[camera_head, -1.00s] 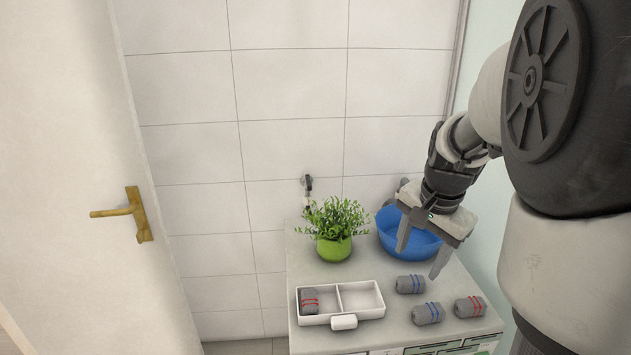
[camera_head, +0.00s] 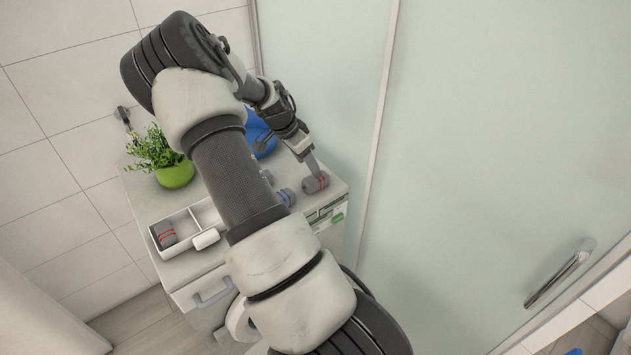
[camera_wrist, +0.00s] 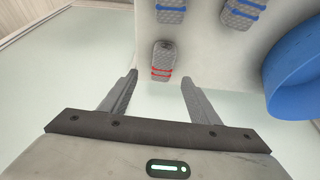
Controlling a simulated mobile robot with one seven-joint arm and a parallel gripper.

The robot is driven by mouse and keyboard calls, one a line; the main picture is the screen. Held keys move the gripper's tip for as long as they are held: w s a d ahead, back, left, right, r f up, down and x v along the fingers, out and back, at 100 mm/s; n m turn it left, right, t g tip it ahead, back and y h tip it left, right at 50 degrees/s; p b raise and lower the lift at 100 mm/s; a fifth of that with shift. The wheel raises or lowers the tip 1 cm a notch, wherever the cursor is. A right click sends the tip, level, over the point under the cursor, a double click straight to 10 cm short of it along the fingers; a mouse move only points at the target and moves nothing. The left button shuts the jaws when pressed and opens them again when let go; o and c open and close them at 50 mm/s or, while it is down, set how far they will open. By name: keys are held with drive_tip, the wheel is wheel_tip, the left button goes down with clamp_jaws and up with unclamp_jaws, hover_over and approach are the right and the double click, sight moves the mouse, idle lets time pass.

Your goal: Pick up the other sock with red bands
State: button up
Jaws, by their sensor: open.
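A grey rolled sock with red bands (camera_head: 315,182) lies on the cabinet top near its right edge. In the wrist view this sock (camera_wrist: 163,61) lies just beyond the open fingertips, roughly centred between them. My gripper (camera_wrist: 159,78) is open and empty; in the head view my gripper (camera_head: 308,158) is just above and behind the sock, partly hidden by its own links. Another sock with red bands (camera_head: 164,234) sits in the left compartment of the white divided tray (camera_head: 190,242). Two socks with blue bands (camera_wrist: 240,12) (camera_wrist: 170,10) lie beyond the red-banded one.
A blue bowl (camera_wrist: 300,75) stands at the right in the wrist view. A green potted plant (camera_head: 174,174) stands at the back left of the cabinet. A frosted glass panel (camera_head: 450,150) rises to the right. My arm covers part of the tray.

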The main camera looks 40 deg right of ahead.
sight(316, 182)
drive_tip(key=x, duration=0.4)
drive_tip(key=p+x, duration=0.1)
drive_tip(key=x, duration=0.4)
drive_tip(key=shift+w, duration=0.25)
drive_tip(key=shift+c, duration=0.2)
drive_tip(key=c, duration=1.1)
